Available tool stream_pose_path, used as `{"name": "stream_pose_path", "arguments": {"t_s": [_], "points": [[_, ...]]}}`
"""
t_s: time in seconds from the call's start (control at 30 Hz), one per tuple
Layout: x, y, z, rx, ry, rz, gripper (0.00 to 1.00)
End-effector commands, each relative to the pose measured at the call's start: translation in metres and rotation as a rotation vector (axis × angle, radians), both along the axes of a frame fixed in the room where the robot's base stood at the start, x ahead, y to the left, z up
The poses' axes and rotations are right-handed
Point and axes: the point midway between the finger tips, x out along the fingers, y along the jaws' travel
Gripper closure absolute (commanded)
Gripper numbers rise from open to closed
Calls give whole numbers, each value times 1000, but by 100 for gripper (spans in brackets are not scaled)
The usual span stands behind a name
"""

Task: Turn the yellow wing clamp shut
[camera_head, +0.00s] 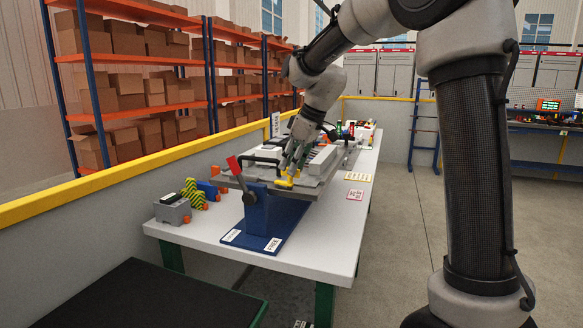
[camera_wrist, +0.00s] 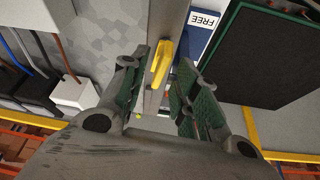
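The yellow wing clamp (camera_head: 286,182) sits at the near edge of the grey plate (camera_head: 240,183) on top of the blue stand (camera_head: 262,215). In the wrist view the yellow wing clamp (camera_wrist: 161,60) is a long narrow yellow wing beside the plate's edge. My gripper (camera_head: 292,165) points down at it. In the wrist view my gripper (camera_wrist: 160,72) is open, with one finger on each side of the wing. The wing looks closer to the left finger. I cannot tell whether a finger touches it.
A red-handled lever (camera_head: 234,166) rises left of the clamp. A grey box (camera_head: 172,210) and yellow-black striped blocks (camera_head: 193,194) stand on the white table (camera_head: 310,258) at left. The table's right front is clear.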

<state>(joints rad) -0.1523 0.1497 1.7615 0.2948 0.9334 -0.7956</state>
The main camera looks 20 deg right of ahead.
Motion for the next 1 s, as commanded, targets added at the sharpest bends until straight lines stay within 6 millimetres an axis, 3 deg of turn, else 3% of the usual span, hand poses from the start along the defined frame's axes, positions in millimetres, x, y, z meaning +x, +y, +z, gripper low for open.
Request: {"name": "stream_pose_path", "arguments": {"t_s": [0.13,0.4,0.6,1.0], "points": [[3,3,-12,0,1,0,70],[3,4,-13,0,1,-1,70],[3,4,-13,0,1,-1,100],[3,4,-13,-1,1,-31,100]]}}
